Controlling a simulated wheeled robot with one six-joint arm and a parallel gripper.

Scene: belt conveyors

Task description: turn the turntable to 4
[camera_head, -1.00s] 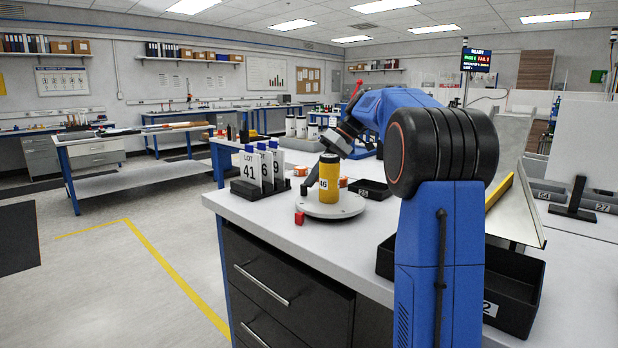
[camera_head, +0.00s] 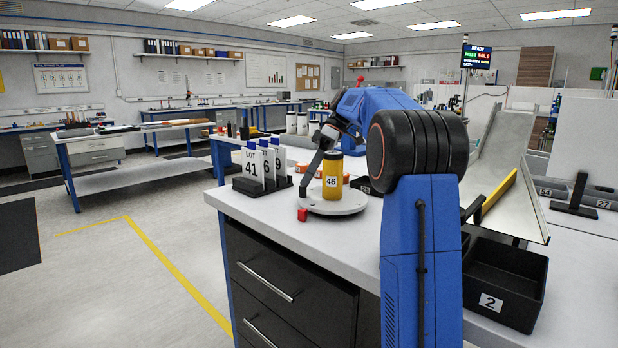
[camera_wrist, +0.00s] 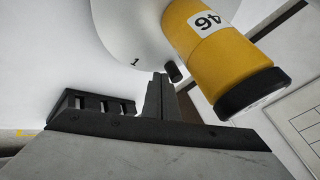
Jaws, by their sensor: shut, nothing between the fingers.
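The turntable (camera_head: 352,207) is a pale round disc on the white bench top, with a red block (camera_head: 302,215) at its near left rim. A yellow jar (camera_head: 331,192) with a black lid and label 46 stands on it. In the wrist view, the turntable (camera_wrist: 118,30) shows a printed 1 and a short black peg (camera_wrist: 173,72), beside the jar (camera_wrist: 217,62). My gripper (camera_head: 303,194) is at the disc's left side, pointing down; its fingers (camera_wrist: 158,82) are shut and empty. The fingertips are close to the peg; I cannot tell whether they touch. No 4 is visible.
A black rack (camera_head: 262,188) with lot cards 41, 6 and 9 stands close left of the turntable. A black bin (camera_head: 505,290) marked 2 and a metal chute (camera_head: 500,160) are at right. The floor left of the bench is clear.

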